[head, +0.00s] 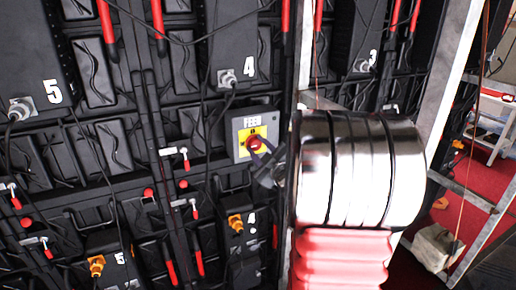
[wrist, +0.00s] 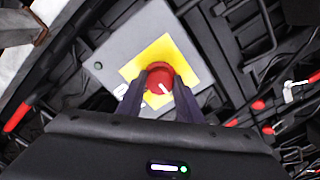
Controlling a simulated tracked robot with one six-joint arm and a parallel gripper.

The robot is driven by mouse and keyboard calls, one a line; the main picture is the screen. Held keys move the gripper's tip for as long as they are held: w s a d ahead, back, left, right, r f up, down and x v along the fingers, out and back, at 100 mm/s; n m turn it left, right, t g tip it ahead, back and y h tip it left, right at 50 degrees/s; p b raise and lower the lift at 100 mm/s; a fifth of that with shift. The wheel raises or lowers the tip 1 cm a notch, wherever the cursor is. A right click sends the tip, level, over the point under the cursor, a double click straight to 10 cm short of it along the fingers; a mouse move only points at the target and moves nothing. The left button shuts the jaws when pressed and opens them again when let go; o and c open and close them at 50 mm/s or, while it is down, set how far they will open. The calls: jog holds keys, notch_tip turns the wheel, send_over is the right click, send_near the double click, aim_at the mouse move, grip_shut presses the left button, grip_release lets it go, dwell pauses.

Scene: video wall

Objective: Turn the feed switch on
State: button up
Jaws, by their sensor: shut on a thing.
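The feed switch is a red round knob (head: 254,143) on a yellow square plate, set in a grey box (head: 240,124) marked "FEED". The box is fixed to the black video wall left of my arm. In the wrist view the knob (wrist: 158,84) shows between the tips of my gripper (wrist: 158,78), with a white mark on its face. My gripper also shows in the head view (head: 262,155), reaching the knob from the lower right. Its two dark fingers are shut on the knob's sides. Part of the yellow plate and its lettering are hidden behind the fingers.
Black cables hang across the wall around the box. Red-tipped levers (head: 186,160) and orange connectors (head: 235,222) stick out nearby. A metal frame post (head: 305,50) stands right of the box, behind my arm. A ladder-like frame (head: 470,195) stands on red carpet at right.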

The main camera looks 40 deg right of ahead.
jog(key=shift+a+f+m, duration=0.1)
jog(key=shift+m, duration=0.3)
jog(key=m, duration=0.3)
jog(key=shift+m, duration=0.3)
jog(key=m, duration=0.4)
jog(key=shift+m, duration=0.3)
jog(key=m, duration=0.8)
jog(key=shift+f+m, duration=0.1)
jog(key=shift+m, duration=0.3)
jog(key=o, duration=1)
jog(key=shift+o, duration=0.2)
jog(key=shift+s, duration=0.1)
